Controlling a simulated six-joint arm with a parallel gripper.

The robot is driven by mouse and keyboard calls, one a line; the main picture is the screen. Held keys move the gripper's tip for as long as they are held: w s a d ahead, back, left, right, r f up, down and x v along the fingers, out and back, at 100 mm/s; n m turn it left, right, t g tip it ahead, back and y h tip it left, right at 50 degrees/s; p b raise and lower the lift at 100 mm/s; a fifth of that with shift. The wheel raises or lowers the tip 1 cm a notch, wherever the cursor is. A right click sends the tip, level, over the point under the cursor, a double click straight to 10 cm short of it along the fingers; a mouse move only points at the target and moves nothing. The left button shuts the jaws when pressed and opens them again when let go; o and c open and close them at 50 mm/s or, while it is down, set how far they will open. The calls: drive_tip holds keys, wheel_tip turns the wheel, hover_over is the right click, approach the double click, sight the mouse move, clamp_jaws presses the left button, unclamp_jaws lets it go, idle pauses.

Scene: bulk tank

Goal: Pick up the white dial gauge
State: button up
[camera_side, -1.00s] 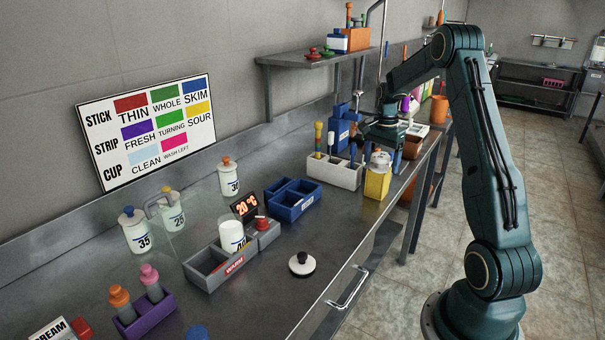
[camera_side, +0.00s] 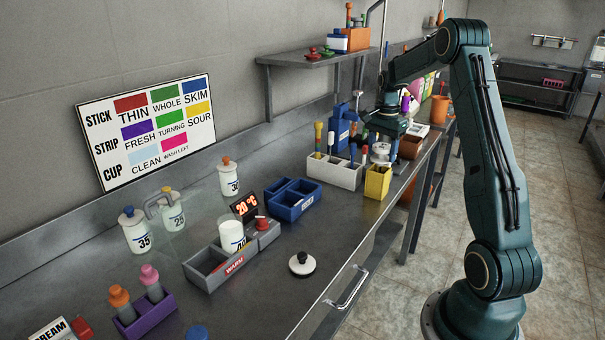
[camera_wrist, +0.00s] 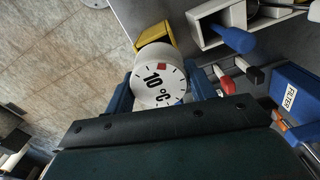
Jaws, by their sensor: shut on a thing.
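The white dial gauge (camera_wrist: 158,78) has a round face marked 10 °C with a small red mark. In the wrist view it sits between the two blue fingers of my gripper (camera_wrist: 163,92), which is shut on it. In the side view the gauge (camera_side: 380,153) hangs under my gripper (camera_side: 379,141), just above the yellow holder (camera_side: 377,183). The yellow holder also shows behind the gauge in the wrist view (camera_wrist: 150,31). Whether the gauge's lower end is fully clear of the holder is hidden.
A white rack (camera_side: 335,172) with several upright tools stands close left of the yellow holder. A blue box marked FILTER (camera_wrist: 292,98) is nearby. A brown container (camera_side: 410,148) stands to the right. The counter's front edge is close to the holder.

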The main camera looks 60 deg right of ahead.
wheel_tip(320, 180, up, 17)
idle(0.4)
drive_tip(key=shift+w+a+f, duration=0.1)
idle(0.5)
drive_tip(key=w+a+f+n, duration=0.1)
drive_tip(key=w+a+n, duration=0.2)
drive_tip(key=w+a, duration=0.6)
drive_tip(key=w+a+f+n, duration=0.1)
drive_tip(key=w+a+n, duration=0.2)
drive_tip(key=a, duration=0.9)
drive_tip(key=w+a+f+n, duration=0.2)
drive_tip(key=a+n, duration=0.1)
drive_tip(key=a, duration=0.8)
drive_tip(key=w+a+f+n, duration=0.1)
drive_tip(key=w+a+n, duration=0.2)
drive_tip(key=a, duration=0.9)
drive_tip(key=shift+w+a+f, duration=0.3)
drive_tip(key=shift+w+f, duration=0.05)
drive_tip(key=shift+f, duration=0.25)
wheel_tip(320, 180, down, 12)
